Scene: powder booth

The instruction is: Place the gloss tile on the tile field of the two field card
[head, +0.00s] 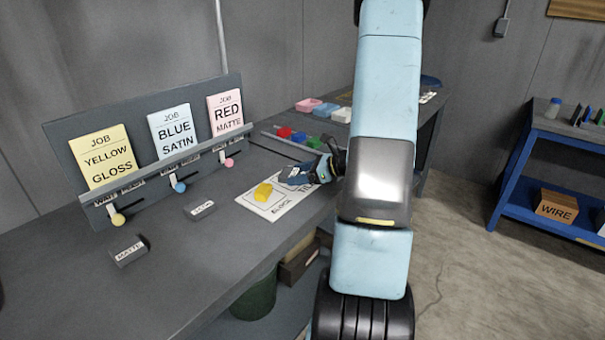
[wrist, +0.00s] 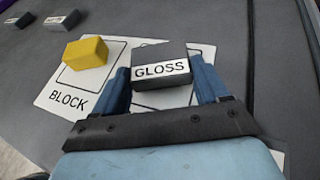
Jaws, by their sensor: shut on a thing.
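The gloss tile (wrist: 160,69) is a dark grey block with a white label reading GLOSS. My gripper (wrist: 165,78) is shut on it, one blue finger on each side, in the wrist view. The tile is over the white two field card (wrist: 50,98); I cannot tell whether it touches the card. A yellow block (wrist: 85,52) sits on the card's field marked BLOCK. In the head view the card (head: 278,211) lies on the bench with the yellow block (head: 263,192) on it. My gripper (head: 296,176) is over the card's other field, which it partly hides.
The matte tile (head: 129,251) and another labelled tile (head: 200,210) lie on the bench left of the card. A rack (head: 143,100) with yellow, blue and red job cards stands behind. Red, blue and green blocks (head: 299,136) lie beyond my gripper.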

